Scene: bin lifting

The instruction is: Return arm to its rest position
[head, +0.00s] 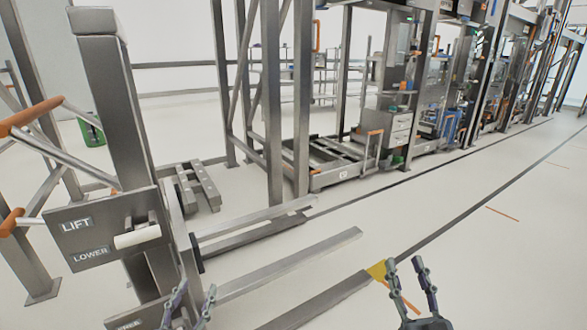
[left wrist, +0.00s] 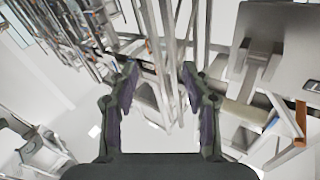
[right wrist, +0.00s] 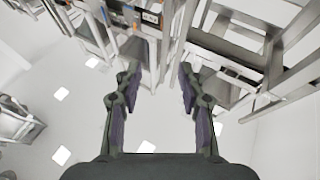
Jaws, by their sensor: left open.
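My left gripper (head: 188,304) is at the bottom of the head view, just right of the lift's control plate. Its two fingers are apart and hold nothing; they also show open in the left wrist view (left wrist: 160,88). My right gripper (head: 407,268) is at the lower right of the head view, over clear floor. Its fingers are apart and empty, as the right wrist view (right wrist: 157,88) also shows. The lift (head: 125,120) stands at the left, with a plate (head: 105,235) marked LIFT and LOWER and a pale lever (head: 137,236) on it.
Orange-ended handles (head: 32,117) stick out at the lift's left. Metal fork beams (head: 290,262) run low across the floor to the right. Steel racks and a low cart (head: 320,172) stand behind. The floor (head: 480,250) at the right is clear.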

